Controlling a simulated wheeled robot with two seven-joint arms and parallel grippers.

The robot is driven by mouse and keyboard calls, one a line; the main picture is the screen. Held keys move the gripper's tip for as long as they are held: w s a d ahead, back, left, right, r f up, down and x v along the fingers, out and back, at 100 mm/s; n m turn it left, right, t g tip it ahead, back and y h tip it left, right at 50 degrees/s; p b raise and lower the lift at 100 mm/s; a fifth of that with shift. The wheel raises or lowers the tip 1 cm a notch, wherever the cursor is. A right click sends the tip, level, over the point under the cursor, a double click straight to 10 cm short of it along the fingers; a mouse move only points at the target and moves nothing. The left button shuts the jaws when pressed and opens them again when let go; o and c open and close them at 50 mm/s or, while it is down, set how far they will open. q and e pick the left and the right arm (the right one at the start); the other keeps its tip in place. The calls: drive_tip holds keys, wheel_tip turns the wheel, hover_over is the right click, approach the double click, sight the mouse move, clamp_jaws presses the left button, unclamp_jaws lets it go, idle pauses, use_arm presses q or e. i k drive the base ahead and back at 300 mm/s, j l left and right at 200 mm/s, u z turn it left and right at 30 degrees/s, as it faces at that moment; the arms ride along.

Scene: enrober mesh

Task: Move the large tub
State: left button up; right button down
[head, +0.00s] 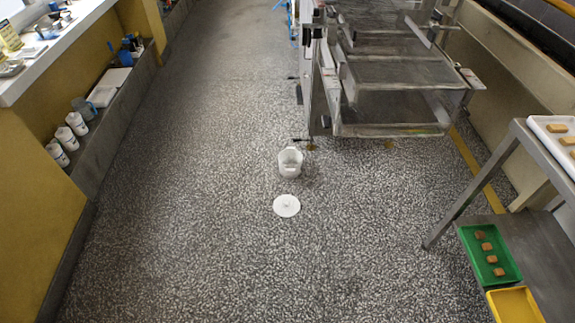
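A white tub (289,163) stands upright on the speckled floor in the middle of the head view, and its top looks open. A round white lid (286,206) with a small knob lies flat on the floor just in front of the tub, apart from it. I cannot tell from this view whether this is the large tub. Neither of my grippers is in view.
A metal machine frame (390,85) on legs stands just behind and right of the tub. A steel table at right holds a white tray (541,128), with green (512,274) and yellow (516,306) trays on its lower shelf. White canisters (67,139) line a left ledge. Floor left is clear.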

sight(290, 159)
drive_tip(key=i+j+z, duration=0.15)
drive_tip(key=z, duration=0.25)
drive_tip(key=i+j+z, duration=0.35)
